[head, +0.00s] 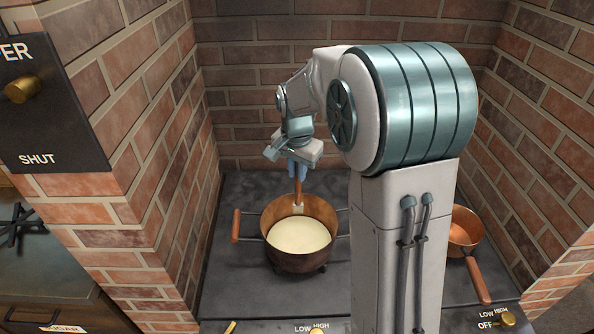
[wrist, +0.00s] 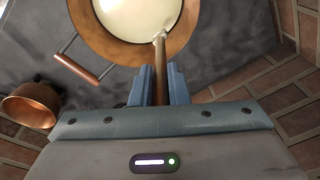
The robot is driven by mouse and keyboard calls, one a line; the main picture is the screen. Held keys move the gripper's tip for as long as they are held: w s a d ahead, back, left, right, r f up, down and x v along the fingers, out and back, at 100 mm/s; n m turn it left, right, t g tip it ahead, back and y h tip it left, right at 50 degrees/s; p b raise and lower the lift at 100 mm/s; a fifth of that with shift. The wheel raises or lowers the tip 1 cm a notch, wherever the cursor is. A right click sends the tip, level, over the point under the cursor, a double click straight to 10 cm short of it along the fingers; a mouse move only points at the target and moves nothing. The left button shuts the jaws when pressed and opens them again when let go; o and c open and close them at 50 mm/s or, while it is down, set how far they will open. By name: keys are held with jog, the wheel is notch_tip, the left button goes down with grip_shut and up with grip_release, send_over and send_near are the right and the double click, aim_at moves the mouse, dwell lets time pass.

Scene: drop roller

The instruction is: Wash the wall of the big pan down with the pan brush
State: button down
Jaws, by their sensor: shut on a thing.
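The big pan (head: 270,210) is copper with side handles and stands on the dark stove top, with a pale cream content (head: 299,235) in it. It also shows at the top of the wrist view (wrist: 190,22). My gripper (head: 298,166) is above the far side of the pan, shut on the pan brush (head: 298,190). The brush has a brown handle, seen between the blue fingers in the wrist view (wrist: 160,70). Its pale head (head: 298,209) points down inside the pan, at the far wall. I cannot tell whether the bristles touch the wall.
A small copper pan (head: 463,232) stands at the right, partly hidden by my arm. Brick walls enclose the stove (head: 228,290) at the back and both sides. Knobs (head: 508,318) line its front edge. The stove top left of the big pan is clear.

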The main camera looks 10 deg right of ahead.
notch_tip(320, 180, up, 10)
jog(key=p, duration=0.6)
jog(key=shift+p, duration=0.4)
